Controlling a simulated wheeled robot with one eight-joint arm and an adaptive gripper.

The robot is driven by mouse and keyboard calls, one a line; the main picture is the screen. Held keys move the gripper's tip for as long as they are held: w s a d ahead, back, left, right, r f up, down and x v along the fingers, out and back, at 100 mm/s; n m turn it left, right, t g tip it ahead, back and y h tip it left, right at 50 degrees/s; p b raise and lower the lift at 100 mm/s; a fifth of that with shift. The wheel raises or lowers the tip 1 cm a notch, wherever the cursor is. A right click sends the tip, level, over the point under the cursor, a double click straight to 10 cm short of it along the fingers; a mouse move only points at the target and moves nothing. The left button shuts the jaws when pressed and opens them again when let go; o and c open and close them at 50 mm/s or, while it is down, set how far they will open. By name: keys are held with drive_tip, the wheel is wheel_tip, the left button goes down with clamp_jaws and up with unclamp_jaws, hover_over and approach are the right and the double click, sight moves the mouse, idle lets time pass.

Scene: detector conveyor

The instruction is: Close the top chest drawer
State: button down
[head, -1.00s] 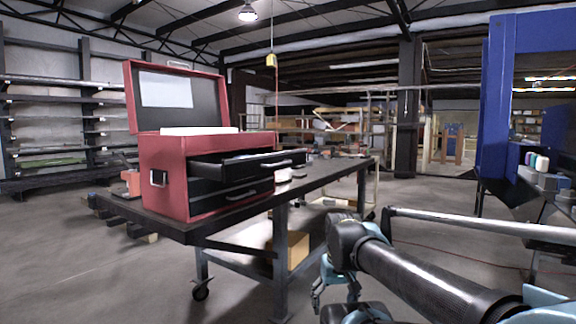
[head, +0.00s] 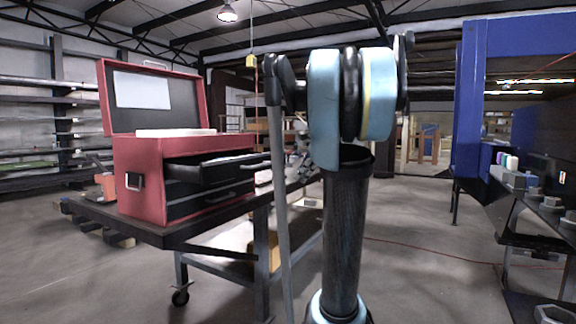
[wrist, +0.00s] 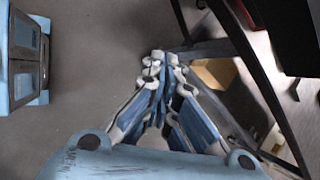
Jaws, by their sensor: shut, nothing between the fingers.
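The red tool chest (head: 140,165) stands on a dark workbench with its lid up. Its top drawer (head: 222,175) is pulled out toward the right. The drawer below it looks shut. My gripper (wrist: 160,62) shows in the wrist view with its fingers together and nothing between them. It is over the floor beside the bench frame, apart from the chest. In the head view my raised arm fills the middle and hides the right part of the bench; I cannot make out the gripper there.
The workbench (head: 150,232) has legs on casters and a lower shelf. A cardboard box (wrist: 213,73) sits low by the bench frame. A blue machine frame (head: 467,100) and a bench with small parts stand at the right. Open floor lies between them.

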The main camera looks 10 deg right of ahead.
drive_tip(key=w+d+r+m+t+y, duration=0.2)
drive_tip(key=w+d+r+m, duration=0.45)
drive_tip(key=w+r, duration=0.35)
drive_tip(key=w+a+r+x, duration=0.1)
drive_tip(key=x, duration=1.2)
drive_tip(key=shift+w+a, duration=0.15)
drive_tip(key=shift+w, duration=0.25)
drive_tip(key=shift+r+m, duration=0.15)
drive_tip(key=shift+m, duration=0.1)
